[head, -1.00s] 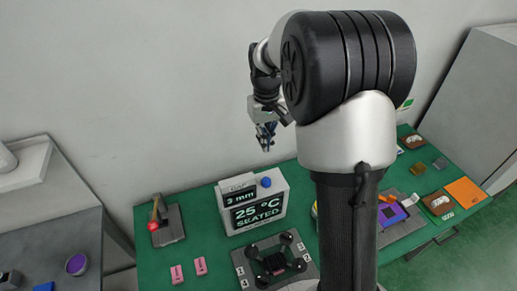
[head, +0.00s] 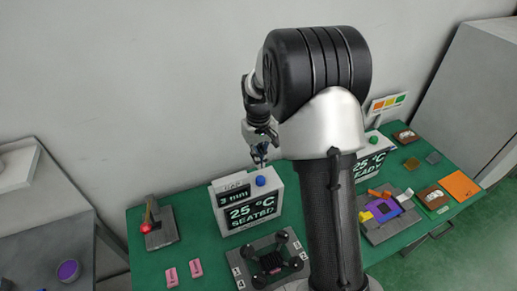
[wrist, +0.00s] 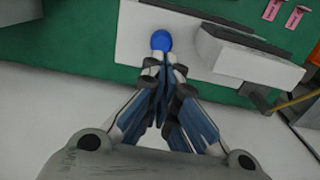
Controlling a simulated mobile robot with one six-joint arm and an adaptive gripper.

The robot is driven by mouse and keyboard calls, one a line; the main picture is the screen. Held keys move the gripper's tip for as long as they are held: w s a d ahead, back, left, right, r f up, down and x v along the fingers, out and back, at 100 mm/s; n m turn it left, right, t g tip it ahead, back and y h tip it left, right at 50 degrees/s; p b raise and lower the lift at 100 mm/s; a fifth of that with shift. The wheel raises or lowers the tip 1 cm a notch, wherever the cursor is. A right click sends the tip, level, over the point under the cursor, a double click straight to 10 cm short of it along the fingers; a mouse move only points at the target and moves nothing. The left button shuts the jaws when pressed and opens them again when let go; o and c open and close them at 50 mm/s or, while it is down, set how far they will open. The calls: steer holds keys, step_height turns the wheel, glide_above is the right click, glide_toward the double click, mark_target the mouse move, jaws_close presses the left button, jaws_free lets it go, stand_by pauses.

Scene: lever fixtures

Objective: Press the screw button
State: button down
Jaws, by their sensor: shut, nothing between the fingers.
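A blue round button (head: 261,181) sits on top of a white box (head: 236,187) whose dark screens read "3 mm" and "25 °C SEATED". I take it to be the screw button. My gripper (head: 261,159) is above the button, pointing down, with its fingers together and empty. In the wrist view the button (wrist: 161,40) lies just beyond the shut fingertips (wrist: 163,60). A small gap shows between fingertips and button in the head view. Contact is not visible.
A black four-post fixture (head: 270,263) stands in front of the box. A red-tipped lever (head: 146,228) is to the left, with pink blocks (head: 183,271) nearby. A second display box (head: 372,160) is partly behind my arm. Green table (head: 200,250) shows between them.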

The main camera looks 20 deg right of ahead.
mark_target(259, 177)
step_height(259, 177, down, 6)
steer(key=shift+r+b, duration=0.25)
steer(key=shift+b, duration=0.15)
step_height(259, 177, down, 2)
steer(key=shift+s+f+b, duration=0.1)
steer(key=shift+f+b, duration=0.1)
steer(key=shift+b, duration=0.35)
steer(key=shift+s, duration=0.15)
steer(key=shift+f, duration=0.1)
steer(key=shift+r+p, duration=0.3)
step_height(259, 177, up, 14)
steer(key=p, duration=0.4)
steer(key=shift+w, duration=0.3)
